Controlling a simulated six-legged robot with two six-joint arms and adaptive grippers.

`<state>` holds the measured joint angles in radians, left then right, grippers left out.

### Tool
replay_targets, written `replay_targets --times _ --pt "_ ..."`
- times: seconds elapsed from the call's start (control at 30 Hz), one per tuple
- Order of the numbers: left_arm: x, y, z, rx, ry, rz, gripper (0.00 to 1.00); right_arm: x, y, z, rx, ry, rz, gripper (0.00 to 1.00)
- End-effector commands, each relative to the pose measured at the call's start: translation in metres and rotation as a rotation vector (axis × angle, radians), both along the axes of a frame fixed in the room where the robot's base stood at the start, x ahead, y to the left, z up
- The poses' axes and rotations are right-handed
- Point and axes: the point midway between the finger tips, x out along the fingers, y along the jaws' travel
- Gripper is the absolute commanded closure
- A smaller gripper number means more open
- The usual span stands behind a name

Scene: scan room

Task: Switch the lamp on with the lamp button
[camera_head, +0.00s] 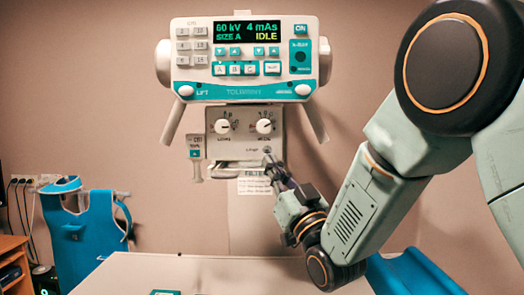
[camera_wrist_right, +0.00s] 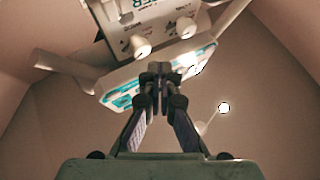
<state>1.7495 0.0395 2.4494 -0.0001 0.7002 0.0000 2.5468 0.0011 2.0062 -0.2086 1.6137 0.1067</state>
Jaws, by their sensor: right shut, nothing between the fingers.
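The lamp button (camera_head: 267,150) is a small round part at the lower right of the pale collimator box (camera_head: 218,151), beside a small printed label and below the right knob. My right gripper (camera_head: 270,161) is shut and empty, reaching up from the lower right with its fingertips just below the button. I cannot tell whether they touch it. In the right wrist view the closed fingertips (camera_wrist_right: 157,68) point at the box, and the button is not distinguishable there. My left gripper is not in view.
The console (camera_head: 245,92) above the box reads IDLE, 60 kV and 4 mAs. Two white knobs (camera_head: 223,126) are on the box, with handles hanging either side. A pale table (camera_head: 215,272) lies below. A blue apron (camera_head: 82,225) hangs at left.

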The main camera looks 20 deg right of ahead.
Motion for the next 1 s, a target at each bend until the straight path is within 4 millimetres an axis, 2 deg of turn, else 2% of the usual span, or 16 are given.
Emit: replay_targets --times 0.2,0.53,0.67,1.0 --pt "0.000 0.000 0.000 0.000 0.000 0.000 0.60 -0.011 0.000 0.011 0.016 -0.054 0.013 1.00" --pt "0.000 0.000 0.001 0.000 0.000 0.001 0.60 -0.009 0.000 0.010 0.017 -0.050 0.013 1.00" --pt "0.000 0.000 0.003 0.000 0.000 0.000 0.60 0.002 -0.002 0.010 0.017 -0.049 0.015 1.00" --pt "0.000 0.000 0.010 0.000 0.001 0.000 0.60 0.045 -0.015 0.010 0.018 -0.050 0.016 1.00"
